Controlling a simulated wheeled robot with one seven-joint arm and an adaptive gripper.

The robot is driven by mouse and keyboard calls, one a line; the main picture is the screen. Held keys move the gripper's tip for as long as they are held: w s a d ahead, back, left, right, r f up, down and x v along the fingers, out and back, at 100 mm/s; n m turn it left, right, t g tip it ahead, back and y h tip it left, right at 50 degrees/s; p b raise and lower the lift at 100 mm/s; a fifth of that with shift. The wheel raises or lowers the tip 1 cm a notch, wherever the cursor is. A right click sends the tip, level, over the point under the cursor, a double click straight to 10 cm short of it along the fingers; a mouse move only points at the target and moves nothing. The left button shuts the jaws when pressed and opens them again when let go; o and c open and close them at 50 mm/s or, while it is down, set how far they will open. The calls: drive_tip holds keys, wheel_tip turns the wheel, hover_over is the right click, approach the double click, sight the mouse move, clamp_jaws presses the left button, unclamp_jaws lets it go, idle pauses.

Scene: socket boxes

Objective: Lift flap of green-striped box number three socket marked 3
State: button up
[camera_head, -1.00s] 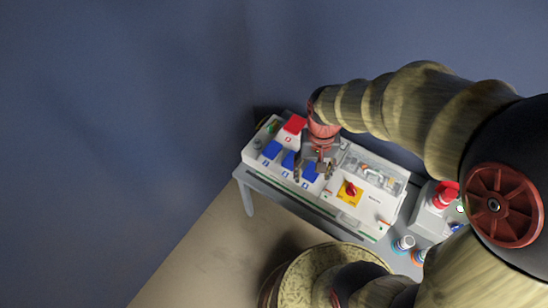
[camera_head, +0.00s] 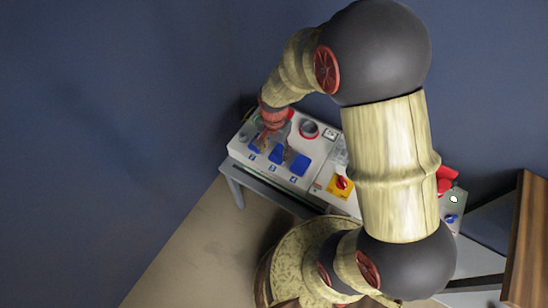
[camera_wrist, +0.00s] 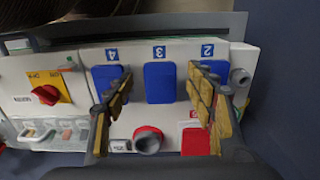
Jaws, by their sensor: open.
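The white socket box (camera_wrist: 182,56) has blue flaps marked 4, 3 and 2 in the wrist view, with a thin green line along its edge. The blue flap marked 3 (camera_wrist: 160,84) is down, in the middle of the row. It also shows in the head view (camera_head: 276,155). My gripper (camera_wrist: 160,76) is open and empty. One finger is over the flap marked 4 (camera_wrist: 105,75), the other over the flap marked 2 (camera_wrist: 218,67), each partly hiding it. The flap marked 3 lies between them in the picture. I cannot tell the fingers' height above the box.
A round red-rimmed socket (camera_wrist: 148,138) and a red flap (camera_wrist: 195,143) sit beyond the blue row. Left in the wrist view is a yellow panel with a red rotary switch (camera_wrist: 47,95). A wooden surface (camera_head: 530,245) stands at the right of the head view.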

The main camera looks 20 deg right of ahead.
sight(274, 160)
wheel_tip(274, 160, down, 5)
drive_tip(key=shift+b, duration=0.8)
drive_tip(key=shift+c, duration=0.6)
clamp_jaws()
